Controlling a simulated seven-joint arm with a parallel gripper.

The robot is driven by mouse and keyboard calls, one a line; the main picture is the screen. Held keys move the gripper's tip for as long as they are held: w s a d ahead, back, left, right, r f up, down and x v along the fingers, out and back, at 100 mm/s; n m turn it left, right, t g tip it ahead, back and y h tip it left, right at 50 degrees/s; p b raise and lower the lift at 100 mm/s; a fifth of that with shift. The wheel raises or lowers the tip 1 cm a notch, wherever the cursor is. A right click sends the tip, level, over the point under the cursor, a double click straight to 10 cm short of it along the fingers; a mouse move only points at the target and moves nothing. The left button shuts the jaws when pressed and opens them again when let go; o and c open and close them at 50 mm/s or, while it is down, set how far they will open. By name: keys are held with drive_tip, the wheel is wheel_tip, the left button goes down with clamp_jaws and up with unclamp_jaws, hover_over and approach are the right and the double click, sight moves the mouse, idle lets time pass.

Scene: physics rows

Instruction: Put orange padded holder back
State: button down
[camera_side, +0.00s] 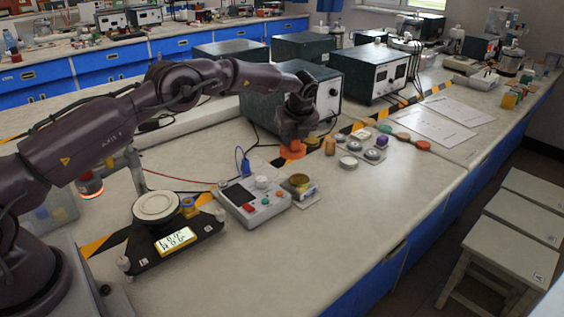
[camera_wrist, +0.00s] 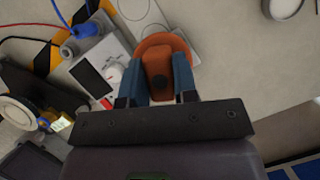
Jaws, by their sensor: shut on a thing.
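The orange padded holder (camera_side: 292,151) shows as an orange disc under my gripper (camera_side: 297,136) in the side view. In the wrist view the orange holder (camera_wrist: 155,42) has a round base and a darker raised grip with a dark spot. The two blue fingers of my gripper (camera_wrist: 160,78) are shut on that raised grip, one on each side. The holder is near the bench surface, behind the white device; I cannot tell whether it touches the bench. Part of its base is hidden by the fingers and grip.
The white device with a dark screen (camera_side: 254,203) is in front of the holder, with a small brass-coloured item (camera_side: 299,183) beside it. A grey tray of round pieces (camera_side: 372,153) and a red-ended paddle (camera_side: 422,145) lie to the right. Dark instrument boxes (camera_side: 375,74) stand behind.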

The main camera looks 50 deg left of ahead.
drive_tip(key=s+a+r, duration=0.4)
drive_tip(key=s+a, duration=0.4)
drive_tip(key=a, duration=0.3)
drive_tip(key=s+d+m+t+h, duration=0.1)
drive_tip(key=s+d+m+t, duration=0.1)
drive_tip(key=s+m, duration=0.3)
drive_tip(key=s+d+f+m+h, duration=0.1)
drive_tip(key=d+f+m, duration=0.15)
drive_tip(key=d, duration=0.25)
drive_tip(key=shift+m+h, duration=0.3)
drive_tip(key=shift+m, duration=0.55)
drive_tip(key=w+a+f, duration=0.1)
drive_tip(key=w+f, duration=0.1)
drive_tip(key=w, duration=0.2)
drive_tip(key=w+a+f, duration=0.2)
drive_tip(key=w+f, duration=0.1)
drive_tip(key=w, duration=0.1)
drive_tip(key=w+a+f, duration=0.1)
drive_tip(key=w+f, duration=0.2)
drive_tip(key=w, duration=0.2)
drive_tip(key=shift+a+f, duration=0.1)
drive_tip(key=shift+a, duration=0.15)
drive_tip(key=shift+w+f, duration=0.15)
drive_tip(key=shift+f, duration=0.15)
drive_tip(key=shift+w+a+f, duration=0.1)
drive_tip(key=shift+f, duration=1.5)
drive_tip(key=shift+f, duration=0.15)
